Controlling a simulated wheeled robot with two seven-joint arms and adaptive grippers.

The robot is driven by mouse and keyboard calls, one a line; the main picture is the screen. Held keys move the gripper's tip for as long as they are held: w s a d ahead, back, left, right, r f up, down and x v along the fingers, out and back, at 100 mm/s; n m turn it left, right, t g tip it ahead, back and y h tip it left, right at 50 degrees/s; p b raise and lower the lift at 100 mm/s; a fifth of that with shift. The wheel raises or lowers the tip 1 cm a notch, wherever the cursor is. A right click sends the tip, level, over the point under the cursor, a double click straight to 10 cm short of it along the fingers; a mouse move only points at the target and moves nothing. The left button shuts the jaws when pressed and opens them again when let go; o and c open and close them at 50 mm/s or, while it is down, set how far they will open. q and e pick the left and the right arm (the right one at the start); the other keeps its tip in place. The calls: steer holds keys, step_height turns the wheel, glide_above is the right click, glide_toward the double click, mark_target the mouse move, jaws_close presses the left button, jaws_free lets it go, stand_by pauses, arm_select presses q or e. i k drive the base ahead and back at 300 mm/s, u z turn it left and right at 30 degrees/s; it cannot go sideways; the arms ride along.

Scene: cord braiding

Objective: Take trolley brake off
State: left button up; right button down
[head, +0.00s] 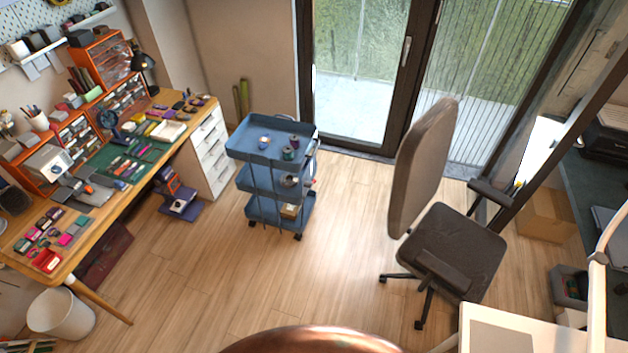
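The blue trolley (254,155) stands on the wooden floor left of centre in the head view, close to the glass door and the drawer end of the workbench. It has three tray shelves and dark castors (298,237). Several thread spools sit on its top tray, and small items lie on the lower shelves. The castors are small in the picture, and I cannot make out a brake lever or its position. Neither of my grippers shows in this view.
A cluttered workbench (105,215) runs along the left wall, with a white bin (61,313) near its front leg. A dark office chair (450,245) stands right of the trolley. A white table (497,330) is at lower right. The floor (240,280) before the trolley is clear.

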mark_target(307, 184)
steer(key=i, duration=1.1)
steer(key=u, duration=0.55)
